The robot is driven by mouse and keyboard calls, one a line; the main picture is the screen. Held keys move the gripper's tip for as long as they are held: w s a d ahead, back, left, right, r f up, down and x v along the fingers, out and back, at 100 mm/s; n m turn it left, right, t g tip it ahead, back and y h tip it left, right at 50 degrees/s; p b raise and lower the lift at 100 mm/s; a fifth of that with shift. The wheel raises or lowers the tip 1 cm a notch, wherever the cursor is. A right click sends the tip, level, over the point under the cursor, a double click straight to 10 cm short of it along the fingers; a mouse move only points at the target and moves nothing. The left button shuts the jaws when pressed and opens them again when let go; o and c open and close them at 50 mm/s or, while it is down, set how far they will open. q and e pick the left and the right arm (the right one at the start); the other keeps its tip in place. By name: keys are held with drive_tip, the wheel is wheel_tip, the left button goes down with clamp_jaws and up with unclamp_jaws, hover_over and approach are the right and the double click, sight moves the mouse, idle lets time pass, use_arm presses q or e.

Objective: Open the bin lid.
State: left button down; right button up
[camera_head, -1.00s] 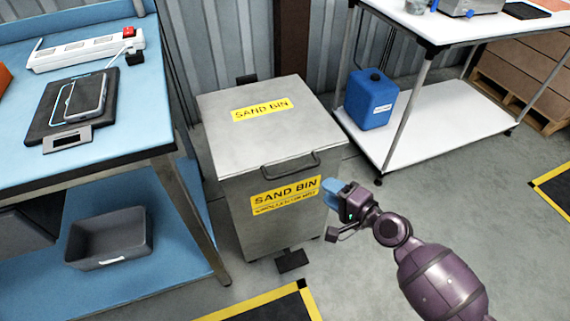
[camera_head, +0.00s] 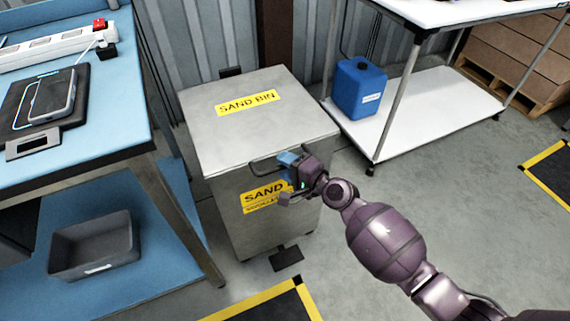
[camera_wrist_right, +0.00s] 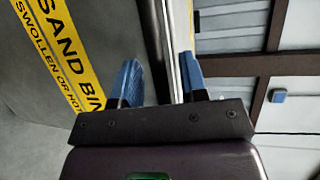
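The grey metal sand bin (camera_head: 235,225) stands on the floor, and its lid (camera_head: 225,130) lies flat and closed on top. A dark bar handle (camera_head: 262,166) is on the lid's front edge; its right part is hidden behind my right gripper (camera_head: 287,158). The blue fingertips are at the handle in the head view. In the right wrist view, the fingers of my right gripper (camera_wrist_right: 160,82) are spread apart, with a dark band and the lid edge between them. I cannot tell whether they touch the handle. My left gripper is not in view.
A blue workbench (camera_head: 95,125) with a grey tray (camera_head: 95,245) on its lower shelf stands close on the left. A white shelf table (camera_head: 430,115) with a blue canister (camera_head: 359,87) stands at the right. A black pedal (camera_head: 286,257) sits at the bin's foot.

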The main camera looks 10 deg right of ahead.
drive_tip(key=shift+w+a, duration=0.2)
drive_tip(key=shift+w, duration=0.05)
drive_tip(key=shift+c, duration=0.5)
clamp_jaws()
